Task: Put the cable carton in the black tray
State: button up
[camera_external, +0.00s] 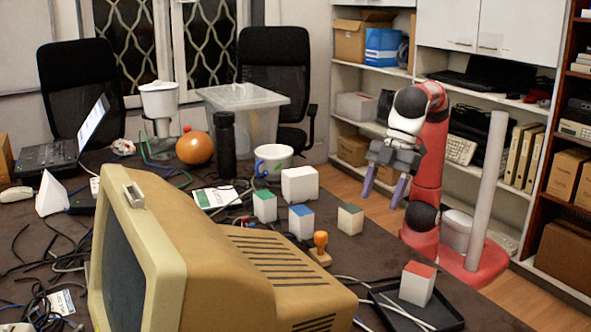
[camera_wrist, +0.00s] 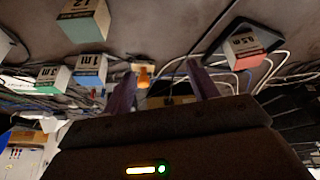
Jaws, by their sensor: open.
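Several small white cartons with coloured tops stand on the dark table; the frames do not settle which is the cable carton. They are green-topped (camera_external: 264,207), blue-topped (camera_external: 301,222), dark-green-topped (camera_external: 350,218) and red-topped (camera_external: 417,284). The black tray (camera_external: 447,318) lies at the table's front right; the red-topped carton appears to stand within its outline. My gripper (camera_external: 384,192) is open and empty, pointing down beyond the table's right edge, apart from every carton. The wrist view shows dark-green (camera_wrist: 82,22), blue (camera_wrist: 89,70), green (camera_wrist: 53,78) and red (camera_wrist: 243,48) cartons, labels partly legible.
A large beige monitor (camera_external: 215,260) fills the front. A plain white box (camera_external: 300,185), mug (camera_external: 272,161), black bottle (camera_external: 225,145) and orange ball (camera_external: 195,148) stand behind. An orange-handled stamp (camera_external: 320,245) stands near the cartons. Loose cables cross near the tray.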

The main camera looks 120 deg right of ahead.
jog(key=s+d+f+m, duration=0.1)
jog(key=s+d+f, duration=0.7)
jog(key=d, duration=0.2)
jog(key=s+d+f+m+h, duration=0.1)
jog(key=s+d+f+m, duration=0.1)
jog(key=s+d+f, duration=0.7)
jog(key=shift+d+t, duration=0.4)
jog(key=shift+d, duration=0.85)
